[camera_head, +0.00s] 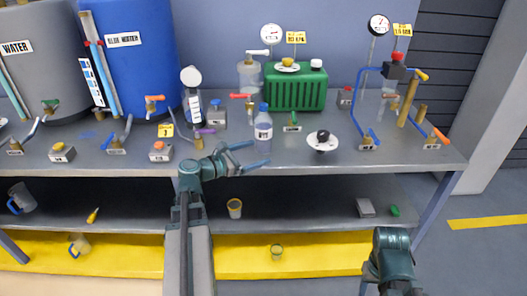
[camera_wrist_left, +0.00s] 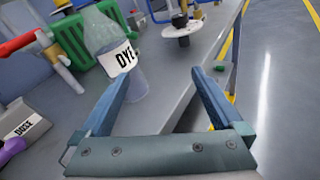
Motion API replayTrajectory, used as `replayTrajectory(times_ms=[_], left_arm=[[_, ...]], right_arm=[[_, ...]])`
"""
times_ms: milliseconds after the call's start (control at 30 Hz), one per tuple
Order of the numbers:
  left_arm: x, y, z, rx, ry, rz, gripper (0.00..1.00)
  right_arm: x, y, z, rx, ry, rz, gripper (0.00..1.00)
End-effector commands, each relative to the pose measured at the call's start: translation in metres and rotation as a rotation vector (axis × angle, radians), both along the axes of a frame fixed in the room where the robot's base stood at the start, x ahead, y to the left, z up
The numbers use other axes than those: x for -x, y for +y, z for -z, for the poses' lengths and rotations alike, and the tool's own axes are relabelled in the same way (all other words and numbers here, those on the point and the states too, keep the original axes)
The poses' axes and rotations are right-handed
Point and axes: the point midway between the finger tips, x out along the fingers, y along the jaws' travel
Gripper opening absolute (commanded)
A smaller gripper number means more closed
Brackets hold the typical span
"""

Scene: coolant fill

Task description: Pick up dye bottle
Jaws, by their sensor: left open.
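The dye bottle (camera_head: 263,130) is a clear bottle with a blue cap and a white label, standing upright near the front edge of the bench's upper shelf. In the left wrist view the bottle (camera_wrist_left: 126,58) shows its "DYE" label, beyond and partly behind the left finger in the picture. My left gripper (camera_head: 252,157) is open and empty, with its fingers just in front of and below the bottle. In the left wrist view the gripper's (camera_wrist_left: 160,75) fingers are wide apart, with the bottle left of the gap's middle. Only part of my right arm shows; its fingers do not.
A green container (camera_head: 294,90) stands behind the bottle. A round white stand with a black knob (camera_head: 321,141) is to its right. The upper shelf's front edge (camera_head: 360,165) lies close by.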

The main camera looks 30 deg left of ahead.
Motion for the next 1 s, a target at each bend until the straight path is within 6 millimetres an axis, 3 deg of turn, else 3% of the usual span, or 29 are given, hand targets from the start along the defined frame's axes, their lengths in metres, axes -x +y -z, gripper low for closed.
replayTrajectory(times_ms=[33, 100, 267, 467, 800, 1000], left_arm=[[0.006, 0.023, 0.009, 0.066, -0.017, -0.055, 1.00], [0.012, 0.044, 0.005, 0.146, -0.040, -0.108, 1.00], [0.020, 0.067, -0.001, 0.236, -0.067, -0.163, 1.00], [0.014, 0.067, -0.003, 0.244, -0.069, -0.164, 1.00], [-0.046, 0.053, -0.003, 0.242, -0.068, -0.160, 1.00], [-0.063, 0.048, -0.003, 0.241, -0.068, -0.162, 1.00]], right_arm=[[0.000, 0.000, 0.018, 0.000, 0.000, 0.000, 0.53], [0.000, 0.000, 0.024, 0.000, 0.000, 0.000, 0.53], [0.000, 0.000, 0.029, 0.000, 0.000, 0.000, 0.53], [0.000, 0.000, 0.028, 0.000, 0.000, 0.000, 0.53], [0.000, 0.000, 0.028, 0.000, 0.000, 0.000, 0.53], [0.000, 0.000, 0.028, 0.000, 0.000, 0.000, 0.53]])
